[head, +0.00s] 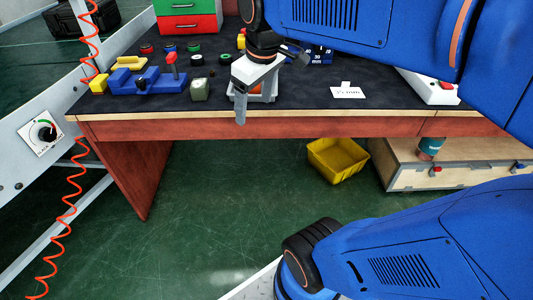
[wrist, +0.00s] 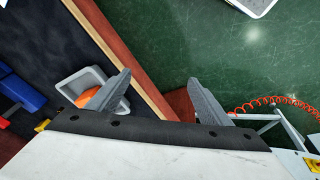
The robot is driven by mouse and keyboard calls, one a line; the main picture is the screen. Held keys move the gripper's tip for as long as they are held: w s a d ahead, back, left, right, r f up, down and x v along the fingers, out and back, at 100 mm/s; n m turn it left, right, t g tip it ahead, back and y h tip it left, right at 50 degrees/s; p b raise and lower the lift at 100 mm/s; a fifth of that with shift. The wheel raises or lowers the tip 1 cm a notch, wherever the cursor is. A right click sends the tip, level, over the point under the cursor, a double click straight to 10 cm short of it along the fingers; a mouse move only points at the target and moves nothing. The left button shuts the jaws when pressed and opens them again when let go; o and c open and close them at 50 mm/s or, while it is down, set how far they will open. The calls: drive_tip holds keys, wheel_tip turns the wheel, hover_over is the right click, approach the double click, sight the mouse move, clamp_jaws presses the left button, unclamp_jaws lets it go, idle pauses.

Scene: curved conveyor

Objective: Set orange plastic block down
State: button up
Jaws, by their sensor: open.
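The orange plastic block (wrist: 86,97) lies in a small light grey tray (wrist: 66,84) on the dark tabletop, near the front edge. The left finger partly hides the block and tray in the wrist view. In the head view, a bit of the orange block (head: 256,89) shows behind my gripper (head: 252,92), with the rest covered. My gripper is open, and it also shows in the wrist view (wrist: 158,90). Its fingers are wide apart with nothing between them. One finger is over the tray, while the other is out past the table edge, above the floor.
A blue and yellow vise (head: 145,82) and a grey-green block (head: 200,89) stand left of the tray. Blue blocks (head: 319,55) and a white label card (head: 347,91) are to the right. A yellow bin (head: 337,160) sits on the floor below.

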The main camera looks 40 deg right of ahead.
drive_tip(key=s+a+f+m+t, duration=0.1)
drive_tip(key=s+a+f+m, duration=0.2)
drive_tip(key=s+f, duration=0.5)
drive_tip(key=shift+s+f+m+t, duration=0.25)
drive_tip(key=shift+s+m+t, duration=0.05)
drive_tip(key=shift+s, duration=0.5)
